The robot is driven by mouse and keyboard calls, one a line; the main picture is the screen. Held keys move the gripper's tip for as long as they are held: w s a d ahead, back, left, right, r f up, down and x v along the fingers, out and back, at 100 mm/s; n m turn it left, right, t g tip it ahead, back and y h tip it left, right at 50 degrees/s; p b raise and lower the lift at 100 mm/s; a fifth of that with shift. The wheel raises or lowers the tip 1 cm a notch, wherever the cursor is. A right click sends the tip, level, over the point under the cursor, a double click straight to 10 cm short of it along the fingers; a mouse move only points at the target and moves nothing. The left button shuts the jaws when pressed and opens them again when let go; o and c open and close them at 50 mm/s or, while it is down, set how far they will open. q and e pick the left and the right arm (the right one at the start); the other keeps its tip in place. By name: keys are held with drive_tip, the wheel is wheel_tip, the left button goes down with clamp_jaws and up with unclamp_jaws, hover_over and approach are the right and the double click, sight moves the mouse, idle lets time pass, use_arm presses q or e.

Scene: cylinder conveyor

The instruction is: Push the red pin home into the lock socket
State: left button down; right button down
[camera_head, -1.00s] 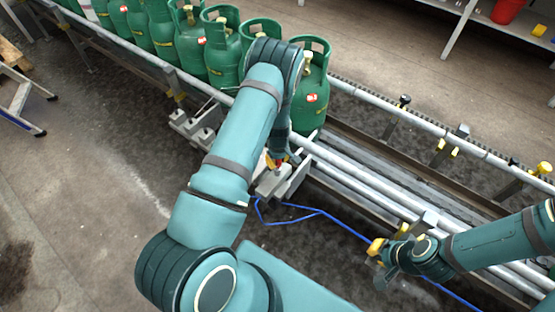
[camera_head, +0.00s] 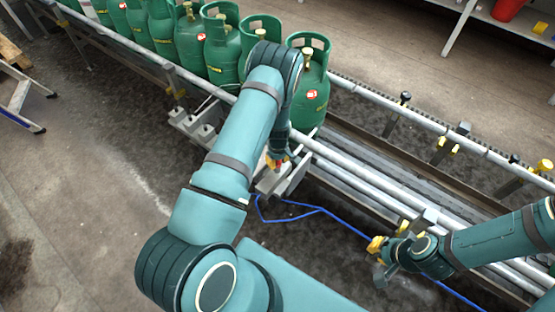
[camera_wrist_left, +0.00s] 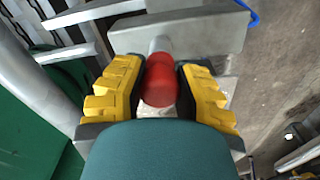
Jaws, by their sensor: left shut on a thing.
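The red pin (camera_wrist_left: 159,82) lies between the yellow fingers of my left gripper (camera_wrist_left: 160,92) in the left wrist view. The fingers are shut on its red head. Its pale grey shaft runs toward a grey metal plate on the bracket (camera_wrist_left: 205,33). The socket opening is hidden, so I cannot tell how deep the shaft sits. In the head view my left gripper (camera_head: 277,161) is low at the grey bracket (camera_head: 287,180) by the conveyor's near rail. My right gripper (camera_head: 377,246), with yellow fingertips, is near the rail at the right; its opening is unclear.
Green gas cylinders (camera_head: 311,92) stand in a row on the conveyor. The conveyor rail (camera_head: 360,172) runs diagonally to the lower right. A blue hose (camera_head: 318,211) lies on the floor below the bracket.

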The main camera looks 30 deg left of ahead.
use_arm(q)
drive_tip(key=shift+f, duration=0.25)
drive_tip(key=c, duration=0.7)
unclamp_jaws()
drive_tip(key=shift+c, duration=0.2)
